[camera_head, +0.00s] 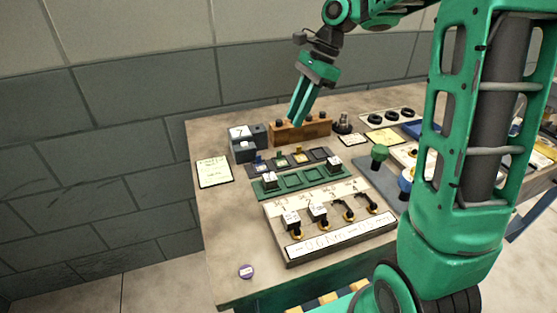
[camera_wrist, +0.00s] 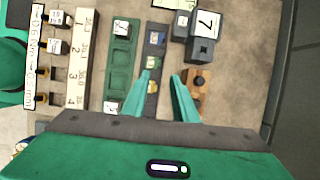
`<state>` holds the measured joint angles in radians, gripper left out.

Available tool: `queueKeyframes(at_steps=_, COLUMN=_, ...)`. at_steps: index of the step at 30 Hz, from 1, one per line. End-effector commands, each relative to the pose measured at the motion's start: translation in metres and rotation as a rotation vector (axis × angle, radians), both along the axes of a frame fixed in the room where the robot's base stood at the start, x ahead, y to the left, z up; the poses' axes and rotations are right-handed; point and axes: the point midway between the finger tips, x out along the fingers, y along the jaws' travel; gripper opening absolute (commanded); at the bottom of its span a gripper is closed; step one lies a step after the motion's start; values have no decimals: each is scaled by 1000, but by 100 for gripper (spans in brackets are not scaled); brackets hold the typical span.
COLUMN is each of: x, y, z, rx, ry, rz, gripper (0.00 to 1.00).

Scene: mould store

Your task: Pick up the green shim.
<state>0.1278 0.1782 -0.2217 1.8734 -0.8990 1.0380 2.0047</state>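A dark slotted tray (camera_head: 310,164) near the back of the bench holds small coloured pieces. My gripper (camera_head: 297,123) is above the back of the bench, pointing down, by the wooden block. In the wrist view its two green fingers (camera_wrist: 161,76) are apart with nothing held between them. The left fingertip overlaps the dark tray; the right one is by the wooden block. The tray's near end there is partly hidden.
A green tray (camera_head: 289,182) with white-topped blocks lies in front of the dark tray. A wooden block (camera_head: 312,129) with dark knobs stands behind it. Dark grey blocks (camera_head: 243,151) stand left. A green-knobbed piece (camera_head: 379,154) stands right. The front-left bench is mostly clear.

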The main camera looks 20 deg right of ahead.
Motion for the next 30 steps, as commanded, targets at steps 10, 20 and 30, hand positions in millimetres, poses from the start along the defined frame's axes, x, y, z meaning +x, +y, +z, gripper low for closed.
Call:
queueKeyframes(at_steps=10, x=2, y=18, z=-37, rx=7, ry=12, rz=-11, gripper=26)
queueKeyframes(at_steps=20, x=1, y=26, z=-62, rx=5, ry=11, rz=-12, gripper=26)
queueKeyframes(at_steps=30, x=1, y=38, z=-100, rx=4, ry=9, rz=-12, gripper=26)
